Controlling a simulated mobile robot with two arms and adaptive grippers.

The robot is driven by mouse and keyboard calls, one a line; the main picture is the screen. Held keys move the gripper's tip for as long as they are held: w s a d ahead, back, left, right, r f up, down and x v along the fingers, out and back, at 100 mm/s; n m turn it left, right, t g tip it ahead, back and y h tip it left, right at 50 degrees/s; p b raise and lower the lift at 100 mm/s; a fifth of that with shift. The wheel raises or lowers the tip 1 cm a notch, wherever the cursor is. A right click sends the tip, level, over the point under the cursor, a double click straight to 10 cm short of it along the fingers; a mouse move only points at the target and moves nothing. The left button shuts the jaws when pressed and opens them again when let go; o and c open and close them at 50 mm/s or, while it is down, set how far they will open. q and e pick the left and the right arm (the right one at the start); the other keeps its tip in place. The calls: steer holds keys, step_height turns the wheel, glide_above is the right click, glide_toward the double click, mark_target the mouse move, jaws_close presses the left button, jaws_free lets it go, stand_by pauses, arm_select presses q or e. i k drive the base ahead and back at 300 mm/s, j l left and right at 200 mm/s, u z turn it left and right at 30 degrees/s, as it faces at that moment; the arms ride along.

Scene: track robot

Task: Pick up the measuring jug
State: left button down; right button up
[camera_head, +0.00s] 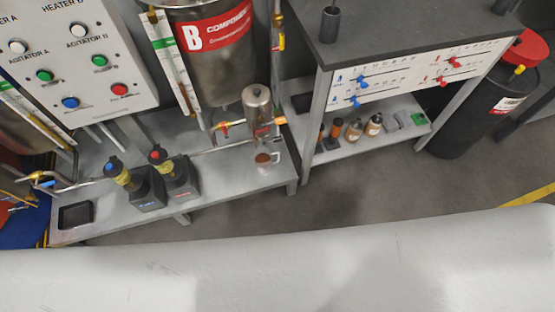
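A small clear jug (265,162) with reddish-brown colour in it stands on the grey low bench (228,182), near its right end. It looks like the measuring jug, but it is too small to make out markings or a handle clearly. It stands below a metal cylinder (257,105) with a valve and pipes. Neither of my grippers is in view.
A shelf unit (385,133) with several small bottles stands right. A black drum (470,115) is at far right. The floor (400,185) before the shelves is clear.

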mark_target(262, 157)
steer(key=j+z, duration=0.1)
steer(key=j, duration=0.85)
steer(key=j+z, duration=0.15)
steer(key=j, duration=0.75)
steer(key=k+j+z, duration=0.1)
steer(key=j, duration=0.8)
steer(key=k+j, duration=0.05)
steer(key=k, duration=0.05)
